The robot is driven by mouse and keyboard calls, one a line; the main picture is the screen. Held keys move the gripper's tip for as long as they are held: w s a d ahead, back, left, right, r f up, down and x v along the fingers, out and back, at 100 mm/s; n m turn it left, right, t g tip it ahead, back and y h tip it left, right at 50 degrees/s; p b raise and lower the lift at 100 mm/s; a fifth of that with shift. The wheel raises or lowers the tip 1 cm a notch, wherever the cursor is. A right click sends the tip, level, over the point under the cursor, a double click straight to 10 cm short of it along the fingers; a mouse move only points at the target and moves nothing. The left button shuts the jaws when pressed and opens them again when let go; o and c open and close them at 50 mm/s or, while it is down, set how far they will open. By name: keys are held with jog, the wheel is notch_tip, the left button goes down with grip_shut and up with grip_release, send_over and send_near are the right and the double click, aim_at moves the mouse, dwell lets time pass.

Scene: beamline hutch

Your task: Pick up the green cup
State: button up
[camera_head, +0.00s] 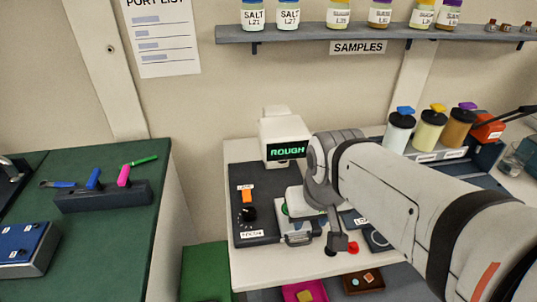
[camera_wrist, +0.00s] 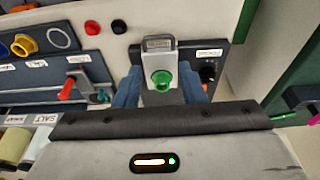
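A small green round thing (camera_wrist: 162,80), which I take for the green cup, shows in the middle of the wrist view. It is on or over a pale grey block with a handle (camera_wrist: 158,46). My gripper (camera_wrist: 160,82) is open, with one blue-grey finger on each side of the green thing. I cannot tell whether either finger touches it. In the head view a bit of green (camera_head: 285,209) shows beside my wrist. My arm hides much of that spot, and the fingers cannot be made out clearly there.
A white device with a "ROUGH" display (camera_head: 286,150) stands close behind my wrist. A dark control panel (camera_head: 247,205) is to its left. Capped bottles (camera_head: 429,130) stand at the right. Red (camera_wrist: 92,27) and black buttons are near the block. A green-topped bench (camera_head: 95,230) is at left.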

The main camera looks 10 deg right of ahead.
jog(key=shift+o, duration=0.2)
jog(key=shift+o, duration=0.8)
jog(key=shift+d+r, duration=0.1)
jog(key=shift+o, duration=1.3)
jog(key=w+m+g+p, duration=0.1)
jog(key=w+m+p, duration=0.1)
jog(key=w+m, duration=0.2)
jog(key=w, duration=0.3)
jog(key=shift+d+r+p, duration=0.2)
jog(key=shift+d+p, duration=0.15)
jog(key=shift+d, duration=0.05)
jog(key=w+f+m+p, duration=0.1)
jog(key=w+m, duration=0.1)
jog(key=w, duration=0.1)
jog(key=w+f+m+g, duration=0.1)
jog(key=w+f+m, duration=0.1)
jog(key=w, duration=0.1)
jog(key=w+f+m+p, duration=0.1)
jog(key=w+f+m, duration=0.1)
jog(key=w, duration=0.1)
jog(key=shift+w+d+f+m+g+p, duration=0.2)
jog(key=shift+w+d+m+g+p, duration=0.1)
jog(key=shift+g+p, duration=0.1)
jog(key=f, duration=0.4)
jog(key=s+f+p, duration=0.1)
jog(key=f, duration=0.1)
jog(key=shift+a+f, duration=0.1)
jog(key=shift+a, duration=0.25)
jog(key=shift+w+f, duration=0.1)
jog(key=shift+f, duration=0.5)
